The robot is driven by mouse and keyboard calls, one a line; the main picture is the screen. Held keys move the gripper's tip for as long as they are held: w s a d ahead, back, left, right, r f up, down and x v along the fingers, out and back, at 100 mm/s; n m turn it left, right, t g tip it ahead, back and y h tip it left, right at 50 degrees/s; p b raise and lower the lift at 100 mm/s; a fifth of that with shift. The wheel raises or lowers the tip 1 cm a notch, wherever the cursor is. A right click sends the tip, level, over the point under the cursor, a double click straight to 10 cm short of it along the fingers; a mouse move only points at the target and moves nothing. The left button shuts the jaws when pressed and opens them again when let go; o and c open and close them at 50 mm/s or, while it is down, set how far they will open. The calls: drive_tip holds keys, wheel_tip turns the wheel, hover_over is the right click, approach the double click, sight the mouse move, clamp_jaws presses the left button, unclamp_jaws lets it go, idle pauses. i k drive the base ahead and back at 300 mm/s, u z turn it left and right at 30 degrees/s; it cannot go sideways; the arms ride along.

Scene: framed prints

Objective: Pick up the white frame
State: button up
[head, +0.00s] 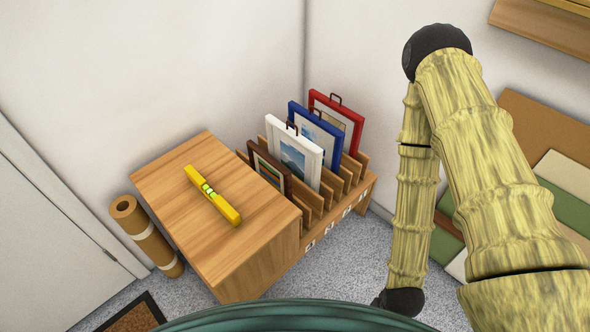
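The white frame (309,154) stands tilted in a slot of a wooden rack (330,201), with a small dark hanger on its top edge and a blue landscape print inside. Its lower part is hidden by the rack's dividers. The blue frame (334,137) stands just behind it and the brown frame (258,163) in front of it to the left. My arm reaches down on the right side of the picture, apart from the rack. My gripper is not visible; the arm's lower end goes out of clear sight near the bottom edge.
A red frame (355,122) stands at the rack's back. A wooden cabinet top (180,185) with a yellow spirit level (212,194) adjoins the rack's left. A brown roll (146,235) leans at the left. Boards (562,160) lean at the right. Some empty rack slots show.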

sight(301, 156)
drive_tip(key=u, duration=1.45)
drive_tip(key=k, duration=0.95)
drive_tip(key=z, duration=1.15)
drive_tip(key=i, duration=0.5)
